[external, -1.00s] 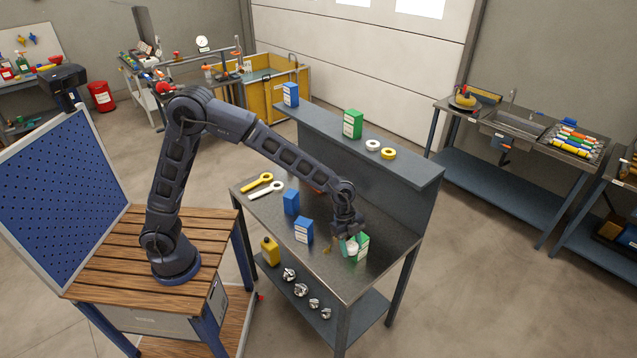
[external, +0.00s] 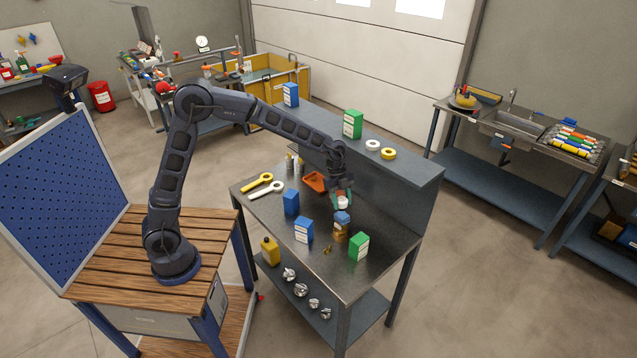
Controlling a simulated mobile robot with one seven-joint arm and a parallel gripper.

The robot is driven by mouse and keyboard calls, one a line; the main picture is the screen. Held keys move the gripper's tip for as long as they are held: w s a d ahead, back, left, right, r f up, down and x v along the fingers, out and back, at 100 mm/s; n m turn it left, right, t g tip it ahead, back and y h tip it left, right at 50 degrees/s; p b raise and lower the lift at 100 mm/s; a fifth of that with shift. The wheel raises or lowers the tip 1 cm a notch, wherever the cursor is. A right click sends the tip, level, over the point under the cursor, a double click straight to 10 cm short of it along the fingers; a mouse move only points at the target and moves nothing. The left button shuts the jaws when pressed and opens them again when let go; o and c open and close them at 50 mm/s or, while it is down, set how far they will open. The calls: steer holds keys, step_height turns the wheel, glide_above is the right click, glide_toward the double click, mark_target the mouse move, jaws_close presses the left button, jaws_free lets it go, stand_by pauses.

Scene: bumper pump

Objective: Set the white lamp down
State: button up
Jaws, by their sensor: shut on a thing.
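My gripper (external: 342,197) is shut on the small white lamp (external: 343,204) and holds it above the dark metal workbench (external: 290,255), towards its back. The lamp shows as a small white shape between the teal fingertips, which hide part of it. In the picture it is just above a blue-topped brown item (external: 341,228). I cannot tell the exact height of the lamp over the bench.
A green box (external: 358,247) stands at the right, with blue boxes (external: 291,203) (external: 303,230) at the left. An orange tray (external: 315,182) and yellow and white wrenches (external: 260,184) lie further back. A raised shelf (external: 400,172) runs behind. The near bench front has bare room.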

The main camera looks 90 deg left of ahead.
steer(key=s+a, duration=0.4)
steer(key=a, duration=0.4)
steer(key=s+a, duration=0.4)
steer(key=a, duration=0.4)
step_height(320, 180, down, 20)
steer(key=shift+w+r, duration=0.1)
steer(key=o, duration=1)
